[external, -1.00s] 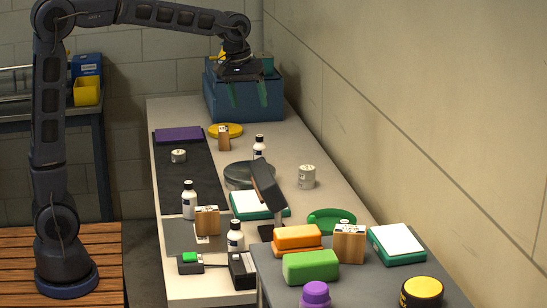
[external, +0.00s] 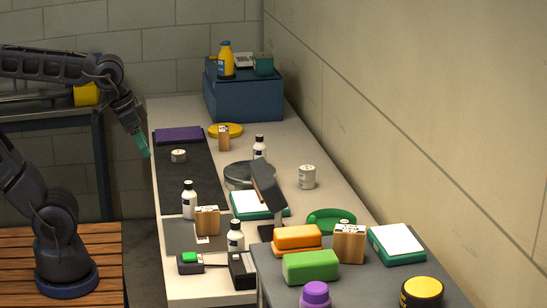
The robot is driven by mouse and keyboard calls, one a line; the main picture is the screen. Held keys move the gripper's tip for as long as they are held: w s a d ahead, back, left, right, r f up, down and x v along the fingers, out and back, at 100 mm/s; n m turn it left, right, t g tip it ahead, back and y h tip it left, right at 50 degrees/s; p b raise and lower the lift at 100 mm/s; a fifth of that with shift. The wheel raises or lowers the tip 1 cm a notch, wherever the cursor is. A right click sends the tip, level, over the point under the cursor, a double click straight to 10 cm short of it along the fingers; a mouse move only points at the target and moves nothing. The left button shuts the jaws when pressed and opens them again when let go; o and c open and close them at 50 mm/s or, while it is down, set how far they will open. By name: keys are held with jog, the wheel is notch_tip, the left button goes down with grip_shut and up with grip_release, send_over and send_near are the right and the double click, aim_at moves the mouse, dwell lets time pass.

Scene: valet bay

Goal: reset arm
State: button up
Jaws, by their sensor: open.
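My gripper (external: 139,138) shows in the external view at the left edge of the long bench (external: 318,216), with its teal fingers pointing down. It is open and nothing shows between its fingers. It hangs left of the purple book-like block (external: 179,134) and apart from the things on the bench. My arm is folded back to the left over the wooden slatted floor. The blue box (external: 243,96) at the bench's far end stands clear of my gripper, with a yellow bottle (external: 226,60) and a teal container (external: 264,65) on its top.
White bottles (external: 189,200), a dark round pan (external: 240,175), a tilted black screen (external: 265,187) and a white can (external: 307,176) crowd the bench. A grey table (external: 275,290) in front holds orange and green blocks. A wall runs along the right. A dark side table (external: 60,122) stands behind my arm.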

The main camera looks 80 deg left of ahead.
jog(key=shift+s+d+f+m, duration=0.15)
jog(key=shift+s+f+m, duration=0.1)
jog(key=shift+s+f, duration=0.3)
jog(key=shift+s+d+f+m, duration=0.15)
jog(key=shift+s+f+m, duration=0.15)
jog(key=shift+s, duration=0.4)
